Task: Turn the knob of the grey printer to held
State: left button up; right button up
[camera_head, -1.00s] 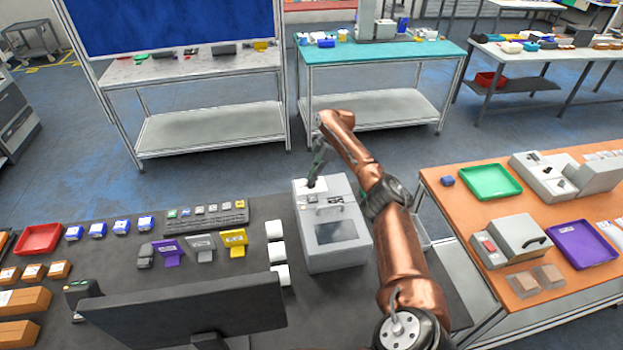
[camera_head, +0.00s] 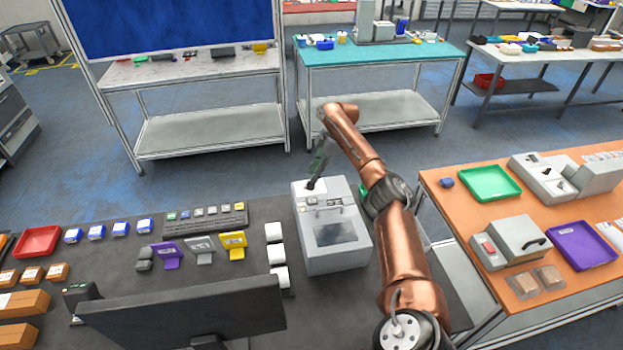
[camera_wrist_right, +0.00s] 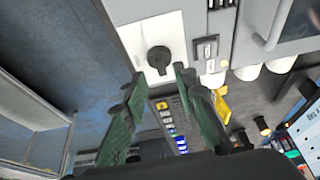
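The grey printer (camera_head: 333,262) stands at the right end of the dark table, with a dark screen on its top. Its black knob (camera_head: 310,184) sits on a white plate at the printer's far left corner. In the right wrist view the knob (camera_wrist_right: 159,60) is clear, its ridge roughly upright in the picture. My right gripper (camera_head: 314,174) points down above the knob. In the right wrist view its two green fingers (camera_wrist_right: 160,76) are apart with nothing between them, and the knob lies just beyond their tips. My left gripper is not in view.
A black monitor (camera_head: 185,310) stands at the table's front. White rolls (camera_head: 275,254) stand left of the printer. A keyboard (camera_head: 205,218), coloured holders and a red tray (camera_head: 37,241) lie further left. An orange table (camera_head: 462,206) with trays and devices is at right.

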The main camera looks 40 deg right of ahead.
jog(key=v, duration=0.9)
jog(key=shift+f, duration=0.1)
